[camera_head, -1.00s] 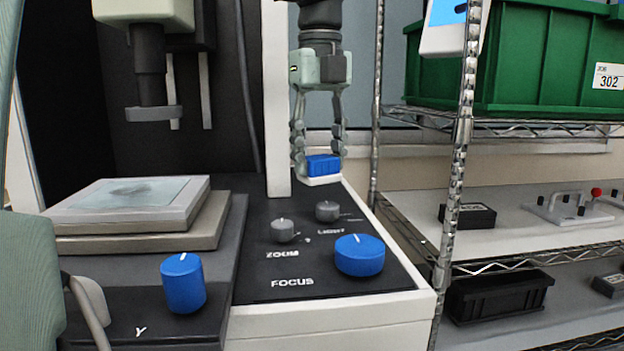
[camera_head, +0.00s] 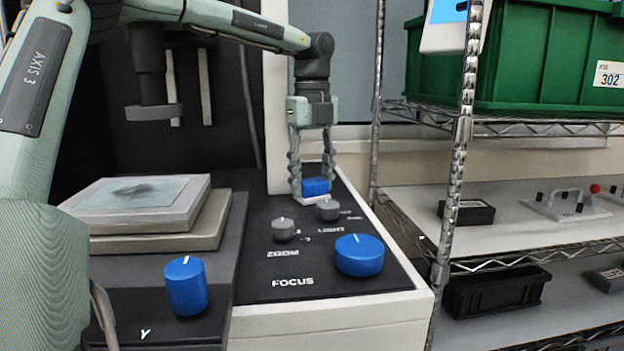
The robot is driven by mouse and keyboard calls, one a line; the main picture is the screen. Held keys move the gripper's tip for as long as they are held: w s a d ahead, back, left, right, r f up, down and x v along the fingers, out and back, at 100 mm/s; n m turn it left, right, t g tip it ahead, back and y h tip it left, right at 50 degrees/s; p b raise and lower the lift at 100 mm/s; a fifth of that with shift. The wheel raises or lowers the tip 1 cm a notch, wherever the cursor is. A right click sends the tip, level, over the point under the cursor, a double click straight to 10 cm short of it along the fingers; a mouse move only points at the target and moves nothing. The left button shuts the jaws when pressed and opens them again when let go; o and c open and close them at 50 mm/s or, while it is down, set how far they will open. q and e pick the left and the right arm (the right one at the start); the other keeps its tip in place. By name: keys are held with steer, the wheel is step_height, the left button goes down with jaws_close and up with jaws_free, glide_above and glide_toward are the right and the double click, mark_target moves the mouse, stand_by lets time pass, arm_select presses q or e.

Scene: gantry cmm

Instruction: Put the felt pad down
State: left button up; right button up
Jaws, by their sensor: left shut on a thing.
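The felt pad (camera_head: 315,186) is a small block, blue on top with a white underside. My left gripper (camera_head: 313,180) points down and is shut on it, with one finger at each side. The pad is low over the back of the dark control panel (camera_head: 330,270), just behind the small grey light knob (camera_head: 328,209). I cannot tell whether its underside touches the panel. My right gripper is not in view.
A grey zoom knob (camera_head: 283,229) and a blue focus knob (camera_head: 359,255) stand on the panel. Left are a blue Y knob (camera_head: 186,286) and a stage with a glass plate (camera_head: 135,192). A wire rack (camera_head: 458,150) with a green bin (camera_head: 540,55) stands right.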

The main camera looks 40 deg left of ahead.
mark_target(312, 181)
arm_select(q)
steer(key=shift+f, duration=0.15)
steer(key=o, duration=1.2)
steer(key=shift+o, duration=0.2)
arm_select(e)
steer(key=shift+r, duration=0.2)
arm_select(q)
steer(key=shift+r, duration=0.55)
step_height(312, 181, up, 11)
steer(key=p, duration=0.1)
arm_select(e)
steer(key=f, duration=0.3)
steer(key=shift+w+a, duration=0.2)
